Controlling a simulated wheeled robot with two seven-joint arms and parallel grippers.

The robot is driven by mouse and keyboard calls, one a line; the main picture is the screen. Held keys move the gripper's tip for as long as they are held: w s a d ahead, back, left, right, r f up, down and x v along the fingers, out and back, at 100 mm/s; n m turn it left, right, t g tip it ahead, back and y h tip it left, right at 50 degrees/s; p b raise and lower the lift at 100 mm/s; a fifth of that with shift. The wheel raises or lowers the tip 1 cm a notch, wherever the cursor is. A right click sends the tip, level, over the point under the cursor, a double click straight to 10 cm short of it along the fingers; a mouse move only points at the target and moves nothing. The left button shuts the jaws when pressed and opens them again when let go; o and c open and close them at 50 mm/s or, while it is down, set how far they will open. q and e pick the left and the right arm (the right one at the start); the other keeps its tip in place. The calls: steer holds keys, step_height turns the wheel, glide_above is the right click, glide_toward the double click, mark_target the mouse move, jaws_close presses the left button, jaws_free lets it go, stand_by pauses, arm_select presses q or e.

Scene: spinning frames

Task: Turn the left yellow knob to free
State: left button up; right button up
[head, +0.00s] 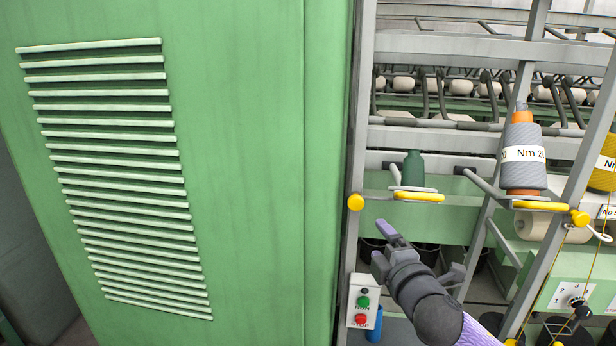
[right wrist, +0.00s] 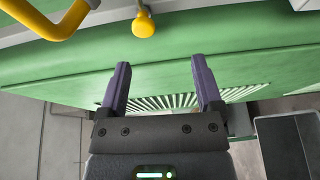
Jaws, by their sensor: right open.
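The left yellow knob (head: 355,202) is a small round knob on the grey upright beside the green cabinet. In the right wrist view the yellow knob (right wrist: 144,25) shows at the top, beyond the fingertips. My right gripper (head: 384,246) is open and empty, just below and to the right of the knob in the head view, apart from it. In the right wrist view its two purple fingers (right wrist: 161,75) are spread with nothing between them. A second yellow knob (head: 580,217) sits farther right on another post. My left gripper is not in view.
A yellow bar (head: 418,196) sits below a green cone holder, right of the left knob. A control box (head: 363,300) with green and red buttons hangs below the knob. The green cabinet (head: 250,150) fills the left. A grey yarn cone (head: 523,165) stands at right.

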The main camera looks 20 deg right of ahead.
mark_target(357, 205)
steer(key=w, duration=0.2)
steer(key=w+r+p, duration=0.1)
steer(key=w, duration=0.1)
steer(key=w+r, duration=0.1)
steer(key=w, duration=0.1)
steer(key=shift+d+r, duration=0.25)
steer(key=shift+d, duration=0.05)
steer(key=w, duration=0.3)
steer(key=shift+w+f+p, duration=0.1)
steer(key=shift+f+p, duration=0.1)
steer(key=shift+p, duration=0.15)
steer(key=shift+w+d, duration=0.2)
steer(key=shift+w, duration=0.25)
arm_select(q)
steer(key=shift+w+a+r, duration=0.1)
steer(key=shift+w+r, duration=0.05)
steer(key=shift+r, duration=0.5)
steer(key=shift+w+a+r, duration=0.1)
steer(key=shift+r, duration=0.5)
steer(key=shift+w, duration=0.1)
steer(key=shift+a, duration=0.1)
arm_select(e)
jaws_close()
